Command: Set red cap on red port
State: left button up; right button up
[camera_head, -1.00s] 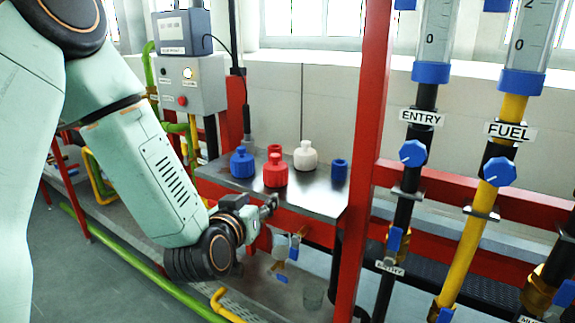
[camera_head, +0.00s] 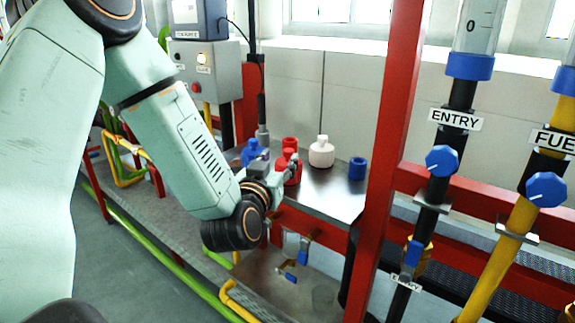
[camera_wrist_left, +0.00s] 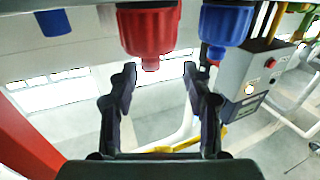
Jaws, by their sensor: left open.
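A red cap (camera_head: 292,174) with a narrow top knob stands on the metal shelf. A short red cylinder (camera_head: 290,143), apparently the red port, shows just behind it. My left gripper (camera_head: 286,168) is at the red cap, its fingers partly overlapping it in the head view. In the left wrist view, which looks inverted, the red cap (camera_wrist_left: 150,28) lies ahead with its knob toward the gap between the open fingers (camera_wrist_left: 160,75). The fingers appear apart from the cap, one to each side of the knob. My right gripper is not in view.
A blue cap (camera_head: 254,152) stands left of the red cap, close to my arm. A white cap (camera_head: 321,153) and a short blue cylinder (camera_head: 357,168) stand to the right. A red post (camera_head: 395,110) rises at the shelf's (camera_head: 335,197) right end.

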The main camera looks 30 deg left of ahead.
aim_at(289, 154)
pick_arm(q)
jog(key=w, duration=0.3)
jog(key=shift+w+d+r, duration=0.25)
jog(key=shift+w+d, duration=0.05)
jog(key=shift+d, duration=0.1)
jog(key=shift+w+a+f, duration=0.2)
jog(key=shift+w+a, duration=0.45)
jog(key=shift+a, duration=0.05)
jog(key=shift+d+r, duration=0.15)
jog(key=shift+d, duration=0.25)
jog(key=shift+c, duration=1.1)
jog(key=shift+s, duration=0.1)
jog(key=shift+c, duration=0.6)
jog(key=shift+a, duration=0.35)
jog(key=c, duration=0.5)
jog(key=shift+d, duration=0.25)
grip_shut()
